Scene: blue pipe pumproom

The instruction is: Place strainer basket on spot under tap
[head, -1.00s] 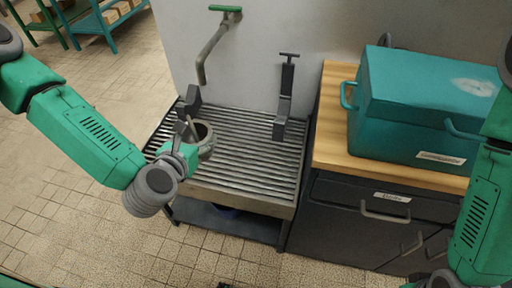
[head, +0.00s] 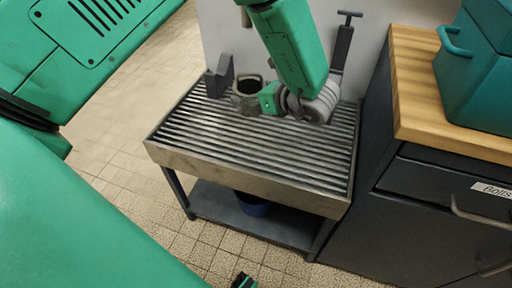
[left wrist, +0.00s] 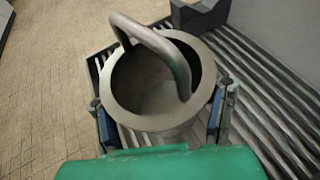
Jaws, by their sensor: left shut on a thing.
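The strainer basket (head: 247,100) is a grey round cup with an arched handle. In the head view it is over the back left of the slatted grate (head: 230,140). In the left wrist view the basket (left wrist: 150,119) is upright, its open mouth facing the camera. My left gripper (head: 264,97) is shut on it, with one finger on each side of its wall. I cannot tell whether its base touches the slats. Only the lower end of the tap (head: 244,14) shows, above the basket at the top edge.
A dark bracket (head: 218,76) stands just left of the basket, and another (head: 343,42) stands at the back right of the grate. A dark cabinet with a wooden top (head: 415,75) and a teal box (head: 475,85) is on the right. The front of the grate is clear.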

